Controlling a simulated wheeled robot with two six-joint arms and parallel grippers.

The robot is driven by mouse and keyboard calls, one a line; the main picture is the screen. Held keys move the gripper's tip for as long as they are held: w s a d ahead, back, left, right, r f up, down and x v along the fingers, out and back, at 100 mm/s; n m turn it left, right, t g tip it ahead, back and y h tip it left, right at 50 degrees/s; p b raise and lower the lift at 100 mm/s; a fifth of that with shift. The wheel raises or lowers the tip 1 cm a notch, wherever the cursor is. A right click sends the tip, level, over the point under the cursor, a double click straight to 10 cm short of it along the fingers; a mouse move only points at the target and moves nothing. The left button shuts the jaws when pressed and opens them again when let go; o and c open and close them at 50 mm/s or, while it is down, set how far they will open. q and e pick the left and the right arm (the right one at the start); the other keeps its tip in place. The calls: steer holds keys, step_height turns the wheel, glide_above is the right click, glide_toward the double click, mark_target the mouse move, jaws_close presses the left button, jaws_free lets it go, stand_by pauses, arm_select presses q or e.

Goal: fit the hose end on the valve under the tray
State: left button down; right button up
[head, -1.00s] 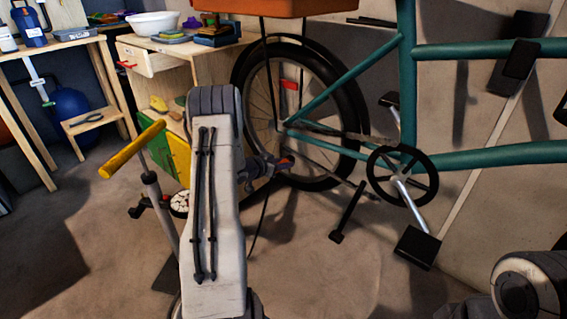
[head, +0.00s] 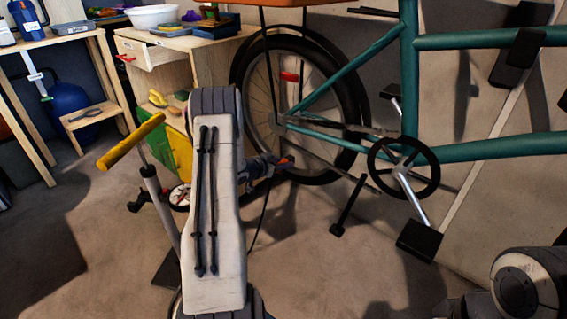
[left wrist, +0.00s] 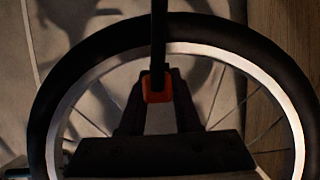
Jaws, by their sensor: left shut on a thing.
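My left gripper (head: 280,164) is in front of the lower part of the bicycle's rear wheel (head: 352,100). It is shut on the orange and black hose end (left wrist: 158,90); in the left wrist view the orange part sits between the fingers and a black shaft runs up from it. The wheel's tyre and pale rim (left wrist: 225,58) arch behind. The black hose (head: 263,215) hangs from the gripper towards the floor. An orange tray (head: 290,2) is cut off at the top of the head view, above the wheel. I cannot make out the valve.
A floor pump with a yellow handle (head: 132,142) stands left of my left arm. The crank and pedal (head: 418,241) jut out to the right of the wheel. A wooden cabinet (head: 185,62) stands behind left. Open floor lies in front.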

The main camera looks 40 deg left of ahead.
arm_select(q)
steer(key=c, duration=0.5)
jaws_free()
steer(key=shift+c, duration=0.2)
steer(key=p+v, duration=0.4)
steer(key=v, duration=0.6)
steer(key=shift+s, duration=0.2)
steer(key=shift+w+r, duration=0.1)
